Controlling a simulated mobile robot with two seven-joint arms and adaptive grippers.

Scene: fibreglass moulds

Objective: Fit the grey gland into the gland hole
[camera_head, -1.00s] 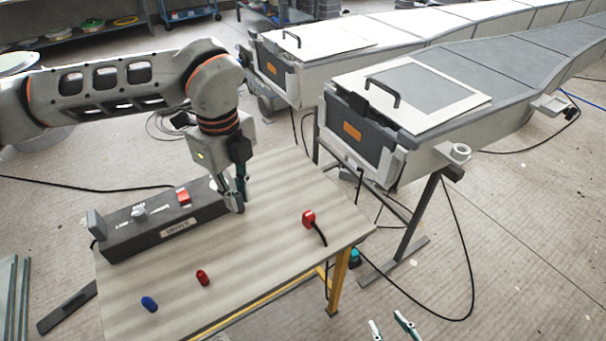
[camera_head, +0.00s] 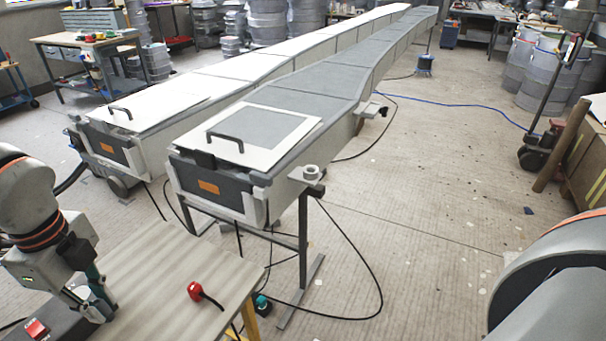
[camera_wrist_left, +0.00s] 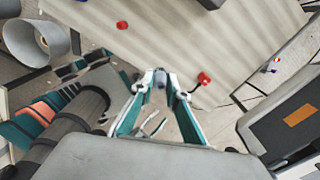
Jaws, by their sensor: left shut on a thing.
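My left gripper (camera_head: 92,304) is low at the left of the head view, above the wooden table, by the end of a dark box (camera_head: 62,328). It is shut on a small pale grey piece, apparently the grey gland, mostly hidden by the fingers. In the left wrist view the teal fingers (camera_wrist_left: 160,80) meet around this grey piece. A pale ring-shaped fitting (camera_head: 311,172) with an opening sits on a bracket at the near mould's corner; I cannot tell whether it is the gland hole. My right gripper is out of view.
A red plug (camera_head: 195,290) with a black cable lies on the table (camera_head: 165,262); it also shows in the left wrist view (camera_wrist_left: 204,78). A loose red piece (camera_wrist_left: 122,25) lies farther off. Two long moulds (camera_head: 330,92) stand behind. Cables trail on the open floor.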

